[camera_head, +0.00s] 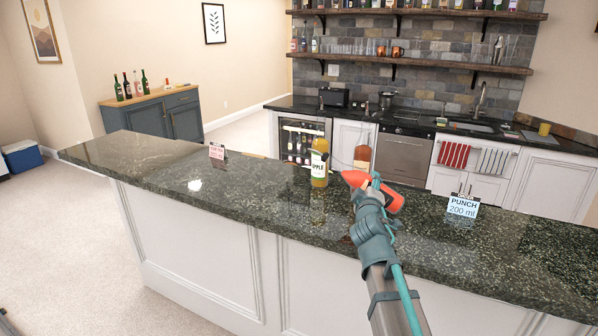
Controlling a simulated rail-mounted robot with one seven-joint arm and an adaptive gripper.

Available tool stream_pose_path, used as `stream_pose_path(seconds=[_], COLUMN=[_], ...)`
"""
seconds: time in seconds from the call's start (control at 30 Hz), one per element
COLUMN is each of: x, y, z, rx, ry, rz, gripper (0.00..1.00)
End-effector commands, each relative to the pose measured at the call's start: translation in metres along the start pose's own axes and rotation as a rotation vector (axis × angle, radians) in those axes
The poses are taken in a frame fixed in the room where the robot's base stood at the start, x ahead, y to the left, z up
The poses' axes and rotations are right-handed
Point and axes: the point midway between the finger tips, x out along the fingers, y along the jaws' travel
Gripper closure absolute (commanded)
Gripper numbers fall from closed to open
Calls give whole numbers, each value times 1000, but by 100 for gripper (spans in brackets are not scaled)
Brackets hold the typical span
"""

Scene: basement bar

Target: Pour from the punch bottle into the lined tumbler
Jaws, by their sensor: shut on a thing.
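My gripper (376,184) is above the dark stone counter, at the end of my arm. It is shut on an orange-red bottle, which I take to be the punch bottle (356,179). The bottle is tipped well over, close to lying flat, with its narrow end to the left and its broad end (395,201) to the right. The gripper covers its middle. I cannot make out the lined tumbler or any stream of liquid. A small card reading "PUNCH 200 ml" (463,206) stands on the counter to the right.
A yellow bottle with an apple label (319,165) stands upright just left of the held bottle. An amber bottle (362,157) stands close behind it. A small card with reddish print (217,151) is farther left. The counter (270,205) has free room left and right.

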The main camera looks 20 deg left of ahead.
Motion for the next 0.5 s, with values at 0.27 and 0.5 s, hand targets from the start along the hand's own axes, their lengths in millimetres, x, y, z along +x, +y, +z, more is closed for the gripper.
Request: stream_pose_path(seconds=[0.27,0.5], x=[0,0], y=[-1,-4], z=[18,25], rx=[-167,-247], ry=[2,3], rz=[0,1], gripper=[100,100])
